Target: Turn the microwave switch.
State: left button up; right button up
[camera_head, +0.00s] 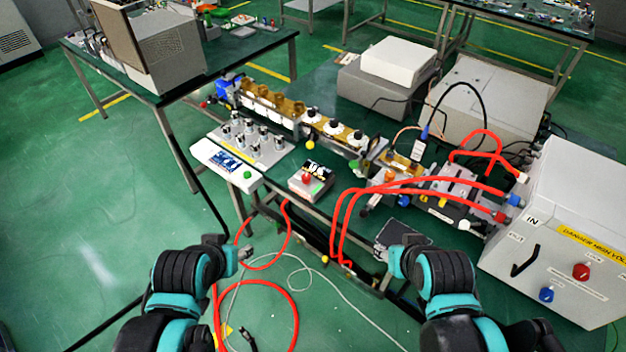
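No part in view is plainly labelled as the microwave switch. A small control box (312,181) with a red knob, a dark display and a green patch sits near the front edge of the table. A white high-voltage cabinet (560,225) at the right carries a red knob (581,271) and a blue knob (546,295). My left gripper (243,254) is in front of the table, low and apart from everything on it. My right gripper (381,252) is near the table's front edge, beside a dark flat pad. Both grippers are too small to tell their opening.
A white panel (226,165) with a blue display and a green button stands left of the control box. A waveguide line (290,108) runs behind. Red hoses (345,205) loop over the table edge to the floor. Open floor (90,240) lies at the left.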

aim_at(306, 177)
jog(key=i+j, duration=0.1)
jog(key=i, duration=0.45)
jog(key=i+j, duration=0.1)
jog(key=i, duration=0.45)
jog(key=z, duration=0.05)
